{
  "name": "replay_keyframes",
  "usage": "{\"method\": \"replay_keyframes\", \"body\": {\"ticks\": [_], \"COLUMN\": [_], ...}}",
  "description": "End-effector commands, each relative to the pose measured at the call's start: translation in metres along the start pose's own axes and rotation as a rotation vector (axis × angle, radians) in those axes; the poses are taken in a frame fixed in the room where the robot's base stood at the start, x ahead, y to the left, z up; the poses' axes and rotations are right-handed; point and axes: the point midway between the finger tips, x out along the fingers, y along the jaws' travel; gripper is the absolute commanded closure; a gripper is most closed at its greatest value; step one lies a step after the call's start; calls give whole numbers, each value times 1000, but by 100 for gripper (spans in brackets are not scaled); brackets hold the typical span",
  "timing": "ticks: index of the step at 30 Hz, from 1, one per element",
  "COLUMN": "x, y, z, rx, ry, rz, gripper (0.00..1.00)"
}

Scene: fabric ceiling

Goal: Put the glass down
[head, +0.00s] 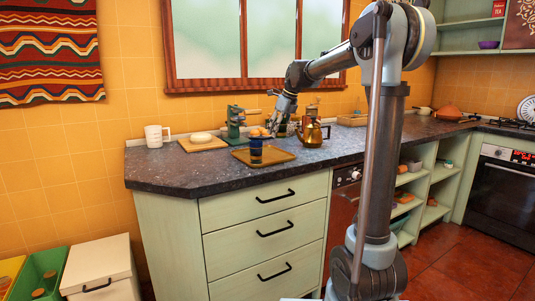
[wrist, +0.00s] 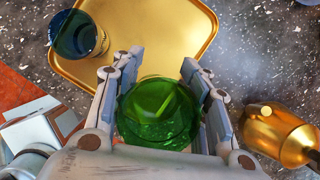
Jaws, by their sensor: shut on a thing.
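A green glass (wrist: 160,112) sits between the two fingers of my gripper (wrist: 160,66) in the wrist view, and the gripper is shut on it. In the head view my gripper (head: 284,112) is above the counter, near the tray and the kettle; the held glass is small and hard to make out there. A gold tray (wrist: 195,30) lies beyond the glass in the wrist view, and it also shows in the head view (head: 284,156). A dark blue glass (head: 256,151) stands on the tray; it also shows in the wrist view (wrist: 80,36). The gap below the held glass cannot be judged.
A gold kettle (head: 312,134) stands right of the tray, close to my gripper in the wrist view (wrist: 275,135). A green appliance (head: 235,121), a board with a pale round item (head: 203,143) and a white mug (head: 154,136) stand at left. The counter front (head: 200,178) is clear.

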Motion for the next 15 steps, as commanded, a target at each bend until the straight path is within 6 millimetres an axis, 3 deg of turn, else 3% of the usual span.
{"method": "replay_keyframes", "body": {"ticks": [6,15], "x": [34,55], "y": [10,12], "z": [-5,-11], "rx": [-15,-19], "ry": [0,0], "rz": [6,8], "gripper": [84,84]}}
